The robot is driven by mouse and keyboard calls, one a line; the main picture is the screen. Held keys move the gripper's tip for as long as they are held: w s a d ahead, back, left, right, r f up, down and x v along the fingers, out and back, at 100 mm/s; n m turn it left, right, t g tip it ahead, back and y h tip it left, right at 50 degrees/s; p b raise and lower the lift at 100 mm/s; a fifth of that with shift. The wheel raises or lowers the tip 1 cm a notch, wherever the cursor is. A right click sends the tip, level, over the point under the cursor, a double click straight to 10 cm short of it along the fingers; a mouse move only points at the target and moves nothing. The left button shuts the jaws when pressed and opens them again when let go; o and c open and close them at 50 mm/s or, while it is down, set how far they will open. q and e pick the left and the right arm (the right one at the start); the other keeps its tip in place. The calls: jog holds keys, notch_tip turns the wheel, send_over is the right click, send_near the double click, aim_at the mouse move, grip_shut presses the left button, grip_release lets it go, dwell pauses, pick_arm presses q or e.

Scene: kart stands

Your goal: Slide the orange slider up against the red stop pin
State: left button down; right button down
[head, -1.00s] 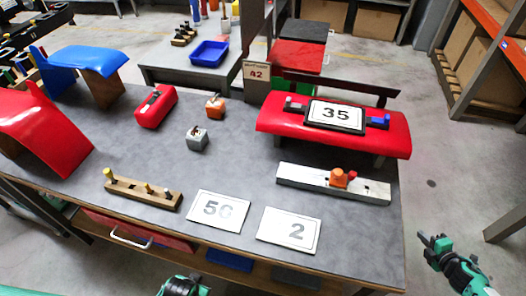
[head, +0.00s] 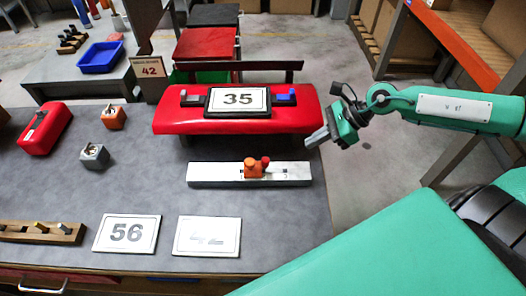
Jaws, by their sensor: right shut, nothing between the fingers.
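The orange slider (head: 253,168) sits on a pale grey metal rail (head: 212,173) on the workbench, right of the rail's middle. The red stop pin (head: 265,162) stands just to the right of the slider. They look very close, and I cannot tell whether they touch. My right gripper (head: 316,138) is shut and empty, above and to the right of the rail's right end, clear of the slider. My left gripper is out of view.
A 56 plate (head: 127,233) and a glare-washed plate (head: 207,236) lie in front. Grey (head: 95,156) and orange (head: 113,117) blocks are left. Bare bench surrounds the rail.

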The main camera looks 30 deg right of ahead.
aim_at(273, 164)
jog(key=shift+s+x, duration=0.2)
jog(key=shift+x, duration=1.3)
jog(key=shift+a+f, duration=0.25)
jog(key=shift+a, duration=0.2)
jog(key=x, duration=0.5)
jog(key=shift+w+a+f+p, duration=0.15)
jog(key=shift+a+p, duration=0.05)
jog(key=shift+p, duration=0.15)
jog(key=shift+w+a+p, duration=0.3)
jog(key=shift+a, duration=0.3)
jog(key=shift+w+a+p, duration=0.25)
jog(key=shift+w+a, duration=0.05)
jog(key=shift+a, duration=0.35)
jog(key=shift+w+a+f, duration=0.1)
jog(key=shift+w+a, duration=0.1)
jog(key=shift+a, duration=0.2)
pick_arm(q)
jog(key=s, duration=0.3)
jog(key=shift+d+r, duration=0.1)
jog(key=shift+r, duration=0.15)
pick_arm(e)
jog(key=shift+a, duration=0.1)
